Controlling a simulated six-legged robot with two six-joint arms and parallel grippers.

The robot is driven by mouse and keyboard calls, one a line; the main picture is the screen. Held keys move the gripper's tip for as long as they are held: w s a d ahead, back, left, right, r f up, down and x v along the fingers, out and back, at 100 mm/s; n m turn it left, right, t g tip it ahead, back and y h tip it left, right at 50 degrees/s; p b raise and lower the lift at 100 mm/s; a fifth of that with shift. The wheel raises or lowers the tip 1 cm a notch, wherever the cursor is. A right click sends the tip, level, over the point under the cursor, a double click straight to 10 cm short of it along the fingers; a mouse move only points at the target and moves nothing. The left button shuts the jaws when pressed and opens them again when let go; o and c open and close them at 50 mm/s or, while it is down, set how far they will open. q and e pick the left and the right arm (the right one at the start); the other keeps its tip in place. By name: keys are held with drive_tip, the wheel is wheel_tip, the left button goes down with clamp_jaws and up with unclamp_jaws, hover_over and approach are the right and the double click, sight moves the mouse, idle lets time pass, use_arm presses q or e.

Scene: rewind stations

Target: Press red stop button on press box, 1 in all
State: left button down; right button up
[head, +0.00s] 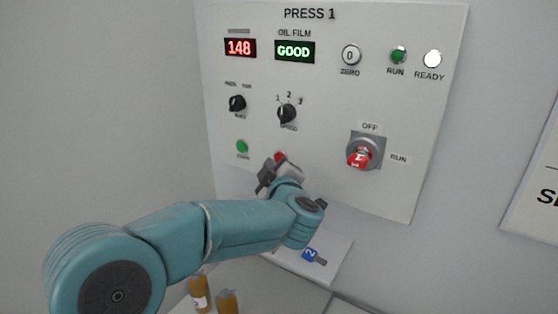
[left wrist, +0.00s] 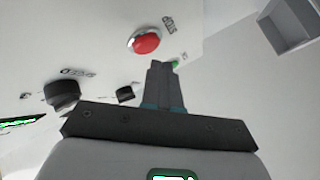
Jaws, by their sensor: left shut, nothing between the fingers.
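The press box (head: 335,150) is a white wall panel labelled PRESS 1. Its red stop button (head: 280,156) shows just above my left gripper (head: 268,174), which covers part of the area around it. In the left wrist view the red button (left wrist: 146,43) is round, with a light collar, just beyond and to the left of the fingertips of my left gripper (left wrist: 161,64). The fingers are shut with nothing between them. A gap shows between fingertips and button in that picture; I cannot tell the depth. My right gripper is not in view.
The panel also carries a green button (head: 242,147), black knobs (head: 287,113), a red rotary switch (head: 360,154), and displays reading 148 and GOOD. Below are amber bottles (head: 228,301) and a blue tag marked 2 (head: 310,254). A grey bin (left wrist: 290,25) shows in the wrist view.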

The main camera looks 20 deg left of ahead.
use_arm(q)
drive_tip(key=shift+s+a+b, duration=0.2)
drive_tip(key=shift+s+b, duration=0.25)
drive_tip(key=shift+s, duration=0.8)
drive_tip(key=shift+s+a+b, duration=0.15)
drive_tip(key=shift+s+b, duration=0.3)
drive_tip(key=shift+s, duration=0.75)
